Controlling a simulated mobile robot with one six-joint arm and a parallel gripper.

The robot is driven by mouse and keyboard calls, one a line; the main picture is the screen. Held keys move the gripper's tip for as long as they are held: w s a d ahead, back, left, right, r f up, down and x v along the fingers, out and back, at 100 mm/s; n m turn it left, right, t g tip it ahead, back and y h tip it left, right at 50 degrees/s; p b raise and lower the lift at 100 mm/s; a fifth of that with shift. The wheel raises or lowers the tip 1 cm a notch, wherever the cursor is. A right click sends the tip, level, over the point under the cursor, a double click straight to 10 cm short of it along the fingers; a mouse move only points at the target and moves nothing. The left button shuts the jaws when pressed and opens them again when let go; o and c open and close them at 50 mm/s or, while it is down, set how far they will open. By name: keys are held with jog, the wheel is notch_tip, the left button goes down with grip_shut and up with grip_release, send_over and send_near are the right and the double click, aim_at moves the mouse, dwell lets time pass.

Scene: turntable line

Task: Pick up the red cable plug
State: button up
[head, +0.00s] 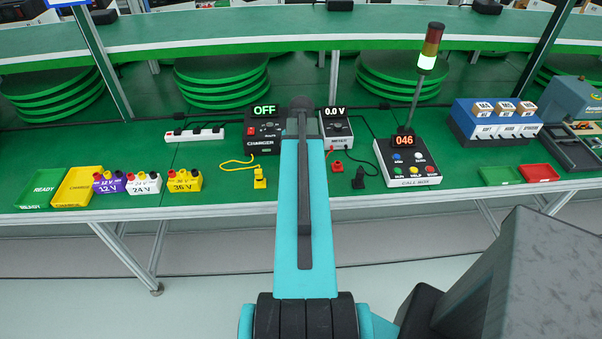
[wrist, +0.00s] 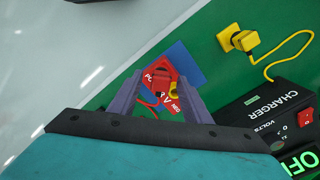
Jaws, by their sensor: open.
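In the head view the red cable plug (head: 337,167) sits on the green bench, just right of my arm and in front of the meter. In the wrist view my gripper (wrist: 158,88) is open, with its two purple fingers apart. Between them shows a red object (wrist: 158,73) with white lettering, lying over a blue patch. A bit of red cable and a small yellow part show there too. I cannot tell whether this red object belongs to the plug. Nothing is seen gripped. In the head view my arm hides the gripper and the bench behind it.
A black plug (head: 358,179) stands right of the red one. A yellow plug (head: 259,179) with its cable is left of my arm, before the charger (head: 262,137). The meter (head: 336,130) and call box (head: 408,165) stand nearby. The bench's front edge is close.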

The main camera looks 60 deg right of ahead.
jog(key=shift+f, duration=0.3)
dwell(0.4)
jog(key=c, duration=1.1)
jog(key=shift+r, duration=0.2)
jog(key=shift+r+b, duration=1.25)
jog(key=shift+r, duration=3.6)
